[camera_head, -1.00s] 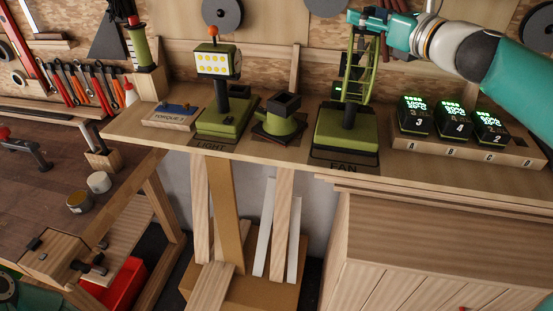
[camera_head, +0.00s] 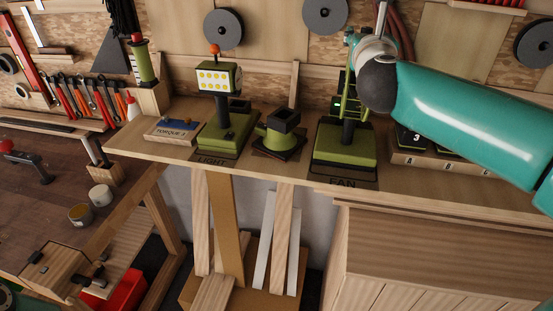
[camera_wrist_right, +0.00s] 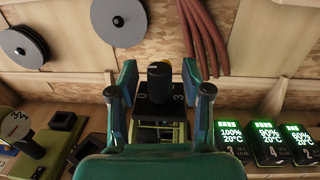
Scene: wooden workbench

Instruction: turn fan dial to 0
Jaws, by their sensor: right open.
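The fan (camera_head: 345,143) stands on the shelf at its FAN label in the head view, with a green base and a cage partly hidden by my right arm. In the right wrist view its dial (camera_wrist_right: 159,76) is a black knob with a small orange mark on top, on a dark plate with a 0 on the left and a 3 on the right. My right gripper (camera_wrist_right: 159,70) is open, with one finger on each side of the dial and gaps between. In the head view my right gripper (camera_head: 353,38) is mostly hidden behind its wrist. My left gripper is not in view.
Lit batteries (camera_wrist_right: 230,138) stand in a row right of the fan, mostly behind my right arm in the head view. A green lamp (camera_head: 228,125) and a small green holder (camera_head: 280,133) stand to the left. Dark red hoses (camera_wrist_right: 205,35) hang on the wall behind.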

